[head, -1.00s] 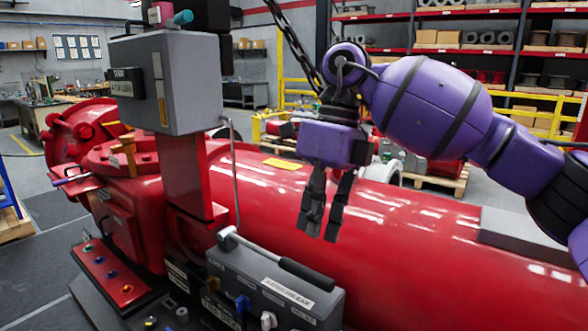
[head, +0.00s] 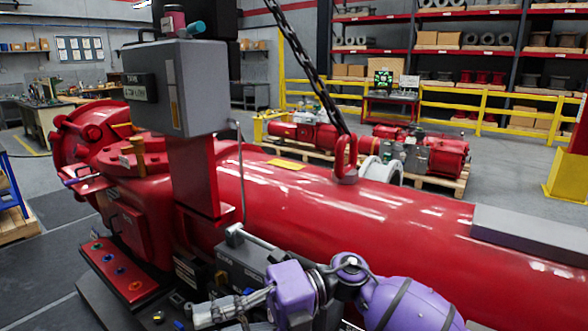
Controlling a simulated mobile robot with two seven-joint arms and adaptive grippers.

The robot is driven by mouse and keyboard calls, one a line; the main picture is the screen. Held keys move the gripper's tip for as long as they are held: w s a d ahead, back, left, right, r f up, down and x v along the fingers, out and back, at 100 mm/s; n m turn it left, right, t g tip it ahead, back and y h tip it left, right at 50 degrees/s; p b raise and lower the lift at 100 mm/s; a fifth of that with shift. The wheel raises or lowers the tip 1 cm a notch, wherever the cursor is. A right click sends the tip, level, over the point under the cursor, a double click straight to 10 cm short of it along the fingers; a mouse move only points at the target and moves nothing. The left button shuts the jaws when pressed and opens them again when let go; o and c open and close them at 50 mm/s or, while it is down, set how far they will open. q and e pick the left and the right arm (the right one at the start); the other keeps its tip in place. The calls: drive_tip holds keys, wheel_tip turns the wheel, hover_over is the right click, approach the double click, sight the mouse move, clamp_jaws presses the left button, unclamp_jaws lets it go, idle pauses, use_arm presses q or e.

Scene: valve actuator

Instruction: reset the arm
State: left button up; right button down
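The red valve actuator (head: 400,225) fills the middle of the head view, with a grey box (head: 177,88) on its upright post. My purple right arm enters from the bottom right, low in front of the actuator. My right gripper (head: 200,318) points left at the bottom edge, in front of the grey control box (head: 238,262) with its lever. My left gripper is not in view.
A chain hangs to a red lifting eye (head: 346,158) on top of the actuator. A red panel with coloured buttons (head: 118,270) is at the lower left. Yellow railings (head: 480,105), shelves and a pallet with red machinery (head: 435,155) stand behind.

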drive_tip(key=w+d+f+m+t+h+p, duration=0.1)
drive_tip(key=w+d+f+m+t+h, duration=0.15)
drive_tip(key=d+f+m+t, duration=0.85)
drive_tip(key=w+d+f+m+t+h, duration=0.2)
drive_tip(key=d+f+m+t+h, duration=0.45)
drive_tip(key=m+t, duration=1)
drive_tip(key=s+d+f+m+g+h, duration=0.25)
drive_tip(key=s+d+f+m, duration=0.2)
drive_tip(key=f, duration=0.25)
drive_tip(key=s+d+f+m+g+h, duration=0.2)
drive_tip(key=s+d+f+m+g, duration=0.3)
drive_tip(key=f, duration=0.3)
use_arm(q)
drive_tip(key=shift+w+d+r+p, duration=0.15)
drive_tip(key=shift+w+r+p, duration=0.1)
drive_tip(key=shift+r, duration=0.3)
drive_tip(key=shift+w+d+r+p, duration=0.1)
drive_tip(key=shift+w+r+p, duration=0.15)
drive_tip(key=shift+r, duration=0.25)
use_arm(e)
drive_tip(key=s+d+f+m+g+h, duration=0.1)
drive_tip(key=s+d+f+m+g, duration=0.1)
drive_tip(key=s+f, duration=0.3)
drive_tip(key=s+d+f+m+g+h, duration=0.1)
drive_tip(key=s+d+f+m+g, duration=0.1)
drive_tip(key=s, duration=1)
wheel_tip(320, 180, down, 3)
drive_tip(key=shift+d+r+m, duration=0.1)
drive_tip(key=shift+d+m, duration=0.3)
drive_tip(key=shift+d, duration=0.15)
